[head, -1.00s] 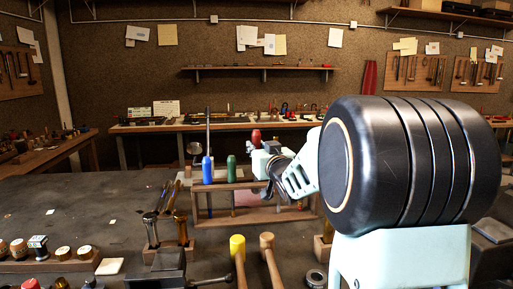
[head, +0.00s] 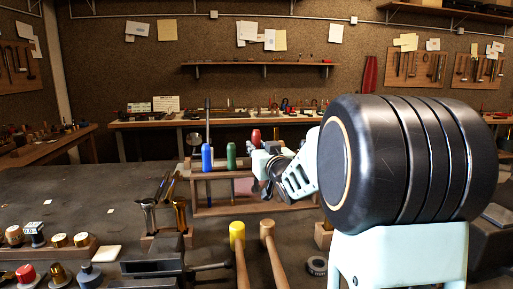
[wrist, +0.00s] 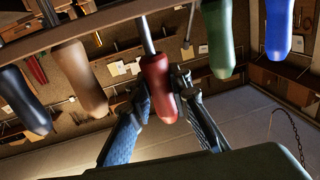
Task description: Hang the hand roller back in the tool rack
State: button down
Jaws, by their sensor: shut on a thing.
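The tool rack (head: 243,210) is a wooden frame standing on the bench, with blue-handled (head: 207,157) and green-handled (head: 231,156) tools upright in it. My gripper (head: 263,165) is at the rack's right part. It is shut on a red-handled tool, which I take as the hand roller (wrist: 158,88); its red handle also shows in the head view (head: 256,136). In the wrist view a thin metal shaft runs from the handle across the rack's bar (wrist: 112,22). The tool's working end is hidden, and I cannot tell whether the shaft sits in the rack.
In the wrist view, brown (wrist: 80,78) and black (wrist: 22,100) handles flank the red one on the left, green (wrist: 218,38) and blue (wrist: 279,28) on the right. Yellow (head: 237,235) and wooden (head: 267,230) mallets lie before the rack. The bench left of the rack (head: 90,195) is largely clear.

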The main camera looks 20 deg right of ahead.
jog(key=shift+f+b, duration=1.65)
jog(key=shift+f, duration=0.2)
jog(key=c, duration=2)
grip_release()
jog(key=shift+r, duration=0.15)
jog(key=shift+o, duration=1.4)
jog(key=shift+s, duration=0.1)
jog(key=s, duration=0.7)
jog(key=shift+s+a, duration=0.2)
